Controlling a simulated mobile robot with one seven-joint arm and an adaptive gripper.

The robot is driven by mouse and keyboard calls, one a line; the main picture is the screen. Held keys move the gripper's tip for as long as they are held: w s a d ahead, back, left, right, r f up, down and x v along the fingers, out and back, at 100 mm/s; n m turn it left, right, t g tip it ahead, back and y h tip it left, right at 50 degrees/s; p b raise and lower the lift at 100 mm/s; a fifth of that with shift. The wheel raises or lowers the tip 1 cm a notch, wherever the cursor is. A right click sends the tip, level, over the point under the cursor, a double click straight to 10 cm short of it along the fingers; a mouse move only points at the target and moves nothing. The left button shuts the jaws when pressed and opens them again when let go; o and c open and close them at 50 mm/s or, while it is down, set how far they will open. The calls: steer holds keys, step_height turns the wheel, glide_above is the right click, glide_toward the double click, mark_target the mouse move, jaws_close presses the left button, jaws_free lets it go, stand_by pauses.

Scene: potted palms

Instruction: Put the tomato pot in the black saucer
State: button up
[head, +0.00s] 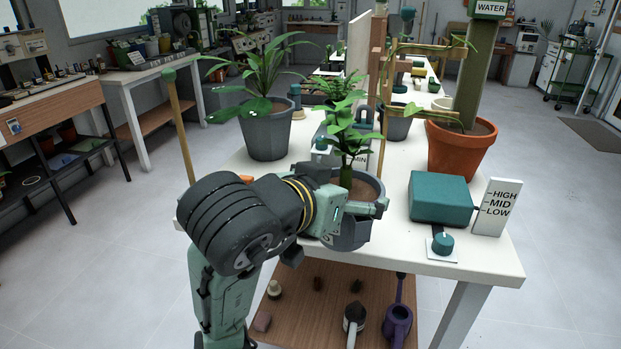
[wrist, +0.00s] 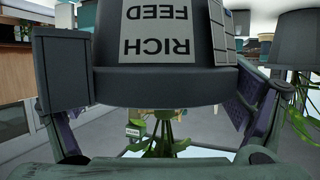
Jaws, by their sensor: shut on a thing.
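My gripper (head: 357,206) is shut on a grey pot (head: 352,234) with a leafy green plant (head: 345,140) in it, over the front part of the white table. In the upside-down wrist view, the pot (wrist: 115,83) sits between the two fingers and carries a pale label reading "RICH FEED". The pot looks upright. I cannot tell whether its base touches the table. I cannot tell from the leaves whether this is the tomato pot. I cannot make out a black saucer in either view.
A larger grey pot (head: 268,136) with a broad-leaved plant stands back left. A terracotta pot (head: 461,152) stands back right. A teal box (head: 439,197) and a HIGH/MID/LOW sign (head: 496,207) are close on the right. A watering can (head: 397,323) is on the lower shelf (head: 335,300).

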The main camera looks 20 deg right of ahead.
steer(key=shift+w+r+p, duration=0.45)
steer(key=shift+w+p, duration=0.05)
steer(key=shift+p, duration=0.35)
steer(key=shift+w+p, duration=0.25)
steer(key=shift+p, duration=0.35)
steer(key=p, duration=0.1)
steer(key=w+p, duration=0.1)
steer(key=p, duration=0.1)
steer(key=shift+w+a+f, duration=0.1)
steer(key=shift+w+f, duration=0.1)
steer(key=shift+f, duration=0.2)
steer(key=shift+w+a+f+p, duration=0.1)
steer(key=shift+w+f+p, duration=0.2)
steer(key=shift+w+f, duration=1)
steer(key=shift+w+a+f+p, duration=0.15)
steer(key=shift+w+f+p, duration=0.2)
steer(key=shift+w, duration=1.9)
steer(key=shift+w+a+f+p, duration=0.1)
steer(key=shift+w+f+p, duration=0.2)
steer(key=shift+w+f, duration=0.95)
steer(key=o, duration=1.5)
steer(key=shift+w+r, duration=0.5)
steer(key=shift+c, duration=0.2)
